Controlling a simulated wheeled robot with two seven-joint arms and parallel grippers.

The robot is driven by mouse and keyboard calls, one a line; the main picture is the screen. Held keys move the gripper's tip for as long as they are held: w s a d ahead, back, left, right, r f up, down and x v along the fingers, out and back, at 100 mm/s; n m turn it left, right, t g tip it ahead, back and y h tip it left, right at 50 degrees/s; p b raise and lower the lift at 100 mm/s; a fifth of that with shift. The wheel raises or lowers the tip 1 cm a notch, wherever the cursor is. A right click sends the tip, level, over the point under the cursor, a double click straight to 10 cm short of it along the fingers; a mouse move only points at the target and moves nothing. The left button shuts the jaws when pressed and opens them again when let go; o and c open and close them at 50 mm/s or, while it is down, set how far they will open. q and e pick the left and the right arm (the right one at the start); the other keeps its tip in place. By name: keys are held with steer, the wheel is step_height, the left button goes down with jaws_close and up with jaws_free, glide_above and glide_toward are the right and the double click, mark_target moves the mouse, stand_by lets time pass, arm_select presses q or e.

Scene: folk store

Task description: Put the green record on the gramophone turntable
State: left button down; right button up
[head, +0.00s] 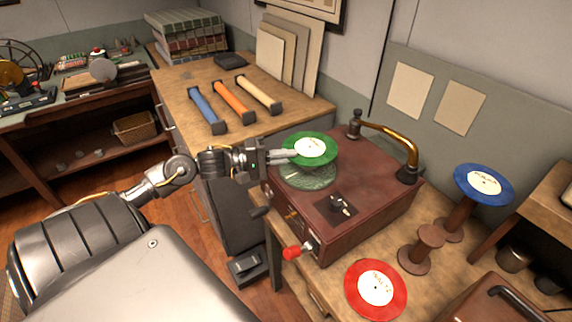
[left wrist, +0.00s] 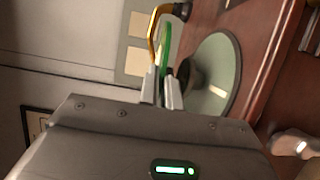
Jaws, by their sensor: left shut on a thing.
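The green record (head: 322,140) has a white label and is held above the turntable (head: 305,177) of the gramophone (head: 345,210). My left gripper (head: 290,155) is shut on the record's left edge. In the left wrist view the record (left wrist: 167,45) shows edge-on between the fingers of the left gripper (left wrist: 162,80). The pale green turntable (left wrist: 215,75) lies beside the fingertips there, with a gap between it and the record. The brass tone arm (head: 395,135) stands at the gramophone's back right. My right gripper is not in view.
A red record (head: 362,303) lies on the table in front of the gramophone. A blue record (head: 468,190) rests on a wooden stand at the right. Blue, orange and cream tubes (head: 232,102) lie on the cabinet behind.

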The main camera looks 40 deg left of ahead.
arm_select(q)
steer(key=shift+w+a+f, duration=0.1)
steer(key=shift+a+f, duration=0.1)
steer(key=shift+f, duration=0.05)
step_height(320, 180, down, 2)
steer(key=shift+f, duration=0.55)
steer(key=shift+f, duration=0.1)
steer(key=c, duration=1.6)
jaws_free()
